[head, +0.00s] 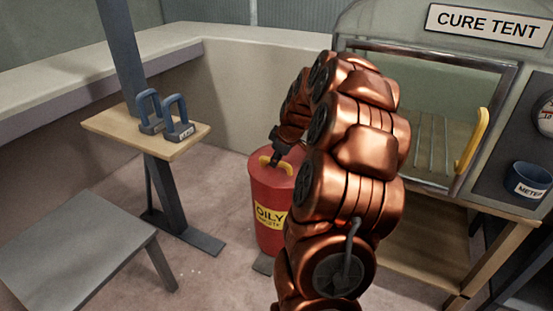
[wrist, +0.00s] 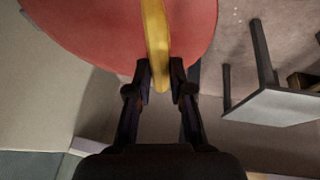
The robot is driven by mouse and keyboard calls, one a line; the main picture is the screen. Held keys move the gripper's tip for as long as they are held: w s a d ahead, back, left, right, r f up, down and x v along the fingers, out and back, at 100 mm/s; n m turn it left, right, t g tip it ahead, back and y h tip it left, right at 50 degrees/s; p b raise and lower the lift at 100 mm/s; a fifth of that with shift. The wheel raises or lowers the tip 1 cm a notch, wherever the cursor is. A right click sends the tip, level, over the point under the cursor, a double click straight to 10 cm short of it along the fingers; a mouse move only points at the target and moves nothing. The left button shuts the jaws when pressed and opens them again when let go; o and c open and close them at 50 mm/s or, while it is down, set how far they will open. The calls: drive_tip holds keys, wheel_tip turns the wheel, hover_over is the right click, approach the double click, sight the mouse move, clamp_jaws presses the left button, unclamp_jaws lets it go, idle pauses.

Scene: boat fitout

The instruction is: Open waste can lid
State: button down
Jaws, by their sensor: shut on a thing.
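The red waste can (head: 268,218) stands on the floor in the middle of the head view, with a yellow "OILY WASTE" label (head: 270,217). Its lid (head: 263,172) has a yellow handle (head: 276,166) and looks down on the can. My gripper (head: 282,148) is at the handle. In the wrist view my gripper (wrist: 160,76) is shut on the yellow handle (wrist: 156,40), one finger on each side, against the red lid (wrist: 105,25). My arm hides the right side of the can.
A wooden shelf (head: 110,125) on a post holds padlock-shaped weights (head: 179,122) to the left. A grey table (head: 75,240) stands at front left. The cure tent (head: 440,110) with a yellow handle and a blue meter cup (head: 527,185) are at right.

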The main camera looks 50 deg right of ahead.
idle(0.4)
drive_tip(key=shift+w+d+r+p, duration=0.1)
drive_tip(key=shift+d+r+p, duration=0.2)
drive_tip(key=shift+r+p, duration=0.35)
drive_tip(key=shift+w+d+r+p, duration=0.1)
drive_tip(key=shift+d+r+p, duration=0.2)
drive_tip(key=shift+r, duration=0.55)
drive_tip(key=c, duration=1.1)
unclamp_jaws()
drive_tip(key=shift+d+f, duration=0.1)
drive_tip(key=shift+o, duration=0.2)
drive_tip(key=v, duration=1.2)
